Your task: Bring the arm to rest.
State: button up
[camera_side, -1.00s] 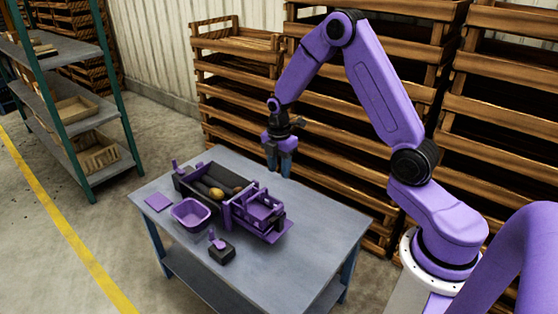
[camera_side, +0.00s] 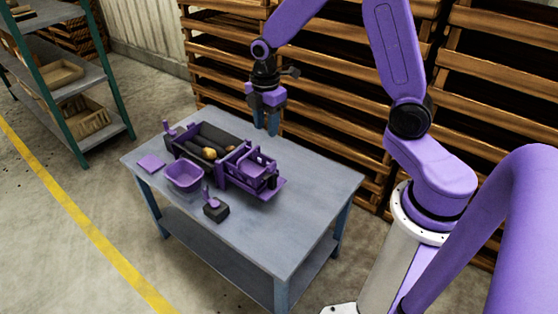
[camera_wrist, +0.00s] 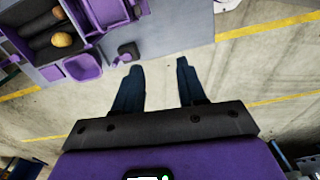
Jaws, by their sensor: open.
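My gripper (camera_side: 266,122) hangs fingers-down above the back edge of the grey table in the side view, clear of everything on it. It is open and empty; in the wrist view its two dark blue fingers (camera_wrist: 160,66) stand apart with only floor between them. The purple and dark grader (camera_side: 251,170) stands on the table in front of and below the gripper. Potatoes lie on its dark rollers, and one yellowish potato (camera_side: 209,153) shows clearly. It also appears in the wrist view (camera_wrist: 62,39).
On the table (camera_side: 300,215) are a purple bin (camera_side: 184,176), a flat purple pad (camera_side: 151,162) and a small dark box with a purple lever (camera_side: 215,209). Wooden crates (camera_side: 330,90) are stacked behind the table. A green-framed shelf (camera_side: 70,85) stands at left. The table's right part is bare.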

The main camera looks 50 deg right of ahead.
jog(key=s+a+r+m, duration=0.1)
jog(key=s+a+r, duration=0.25)
jog(key=s, duration=0.25)
jog(key=s+a+r+m, duration=0.1)
jog(key=s+a+r, duration=0.1)
jog(key=s+a, duration=0.35)
jog(key=s+d+r+m, duration=0.2)
jog(key=s+d, duration=0.1)
jog(key=s, duration=1.2)
